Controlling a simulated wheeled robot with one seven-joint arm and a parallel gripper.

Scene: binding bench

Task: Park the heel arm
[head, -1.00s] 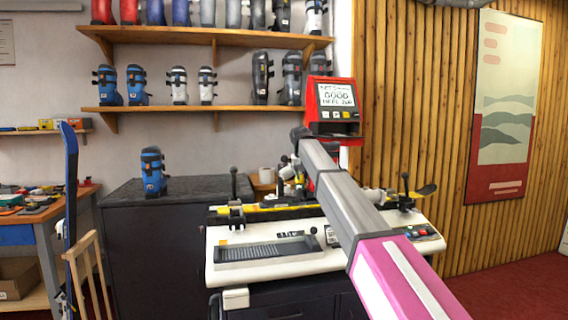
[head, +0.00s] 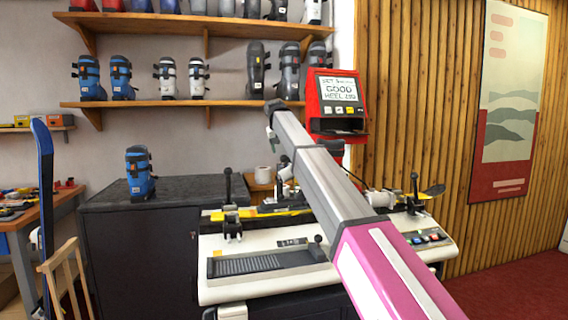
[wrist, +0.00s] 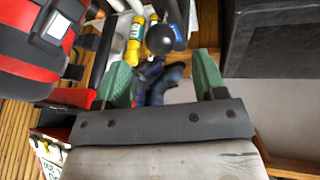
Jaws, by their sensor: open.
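The binding test machine (head: 212,287) is a cream bench unit with a yellow bar across its top. Black-knobbed levers stand at its left (head: 228,187) and right (head: 414,186); I cannot tell for sure which part is the heel arm. In the wrist view a black ball knob (wrist: 165,38) lies beyond and between the fingertips, beside a yellow cylinder (wrist: 134,45). Dark blue-black parts show between the fingers below the knob. My gripper (wrist: 163,76) is open, with green fingers apart and nothing clearly held. In the head view my arm crosses the machine and hides its middle.
A red display unit (head: 338,105) reads "GOOD" above the machine. A red and black body (wrist: 38,45) is close on the left in the wrist view. A dark cabinet (head: 140,260) with a blue boot (head: 140,173) stands left. Boot shelves (head: 180,104) line the wall.

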